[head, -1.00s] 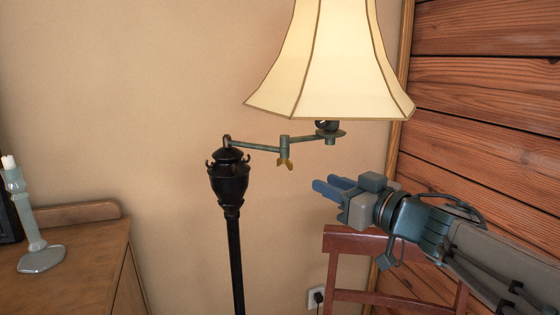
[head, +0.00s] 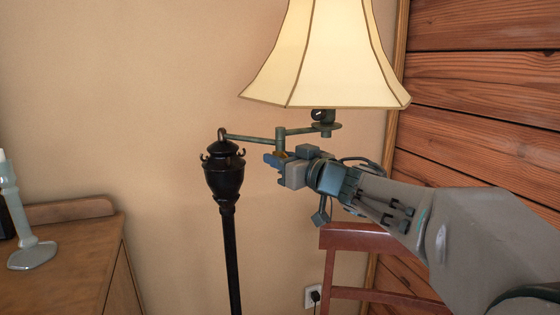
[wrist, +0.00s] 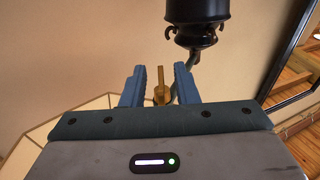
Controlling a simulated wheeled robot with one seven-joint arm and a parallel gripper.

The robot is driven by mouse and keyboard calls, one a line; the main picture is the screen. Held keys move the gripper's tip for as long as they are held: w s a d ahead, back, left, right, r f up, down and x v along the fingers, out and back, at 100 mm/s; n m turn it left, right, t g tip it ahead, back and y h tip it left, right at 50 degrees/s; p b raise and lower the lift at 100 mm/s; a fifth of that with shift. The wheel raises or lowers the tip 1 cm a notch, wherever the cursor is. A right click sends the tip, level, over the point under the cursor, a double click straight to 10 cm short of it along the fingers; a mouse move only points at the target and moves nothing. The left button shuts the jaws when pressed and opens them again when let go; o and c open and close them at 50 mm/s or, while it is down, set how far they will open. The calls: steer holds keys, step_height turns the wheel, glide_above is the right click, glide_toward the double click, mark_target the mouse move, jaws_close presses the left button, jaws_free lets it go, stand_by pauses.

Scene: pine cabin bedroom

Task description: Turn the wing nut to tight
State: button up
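The brass wing nut (wrist: 159,86) sits under the joint of the floor lamp's swing arm (head: 255,138). In the wrist view it stands between the two blue fingers of my gripper (wrist: 159,88), with a gap visible on each side. My gripper (head: 271,160) is open around the wing nut, and no finger clearly touches it. In the head view the wing nut (head: 281,154) is mostly hidden by the fingers. The black lamp post (head: 223,180) stands to the left, and it also shows at the top of the wrist view (wrist: 197,15).
The cream lampshade (head: 325,60) hangs just above my gripper. A red-brown chair (head: 365,238) stands below my arm. A wooden dresser (head: 75,250) with a candlestick (head: 25,225) is at the left. A plank wall (head: 480,100) is at the right.

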jaws_close()
steer(key=shift+r+p, duration=0.1)
steer(key=shift+p, duration=0.7)
steer(key=shift+w+d+r+n+g+y+p, duration=0.15)
steer(key=shift+n+g+y+p, duration=0.6)
steer(key=shift+p, duration=0.45)
steer(key=n+g+y+p, duration=0.2)
steer(key=g+y+p, duration=0.1)
steer(key=p, duration=0.2)
steer(key=shift+n+g, duration=0.25)
steer(key=shift+n, duration=0.1)
steer(key=n+g+y+p, duration=0.1)
steer(key=n+g+p, duration=0.1)
steer(key=g, duration=0.1)
steer(key=n+g+y+p, duration=0.1)
steer(key=n+g+p, duration=0.1)
steer(key=g, duration=0.1)
steer(key=shift+f+y+p, duration=0.2)
steer(key=shift+y+p, duration=0.1)
steer(key=shift+y, duration=0.05)
steer(key=shift+f+n+g, duration=0.1)
steer(key=shift+n+g, duration=0.2)
steer(key=shift+n, duration=0.1)
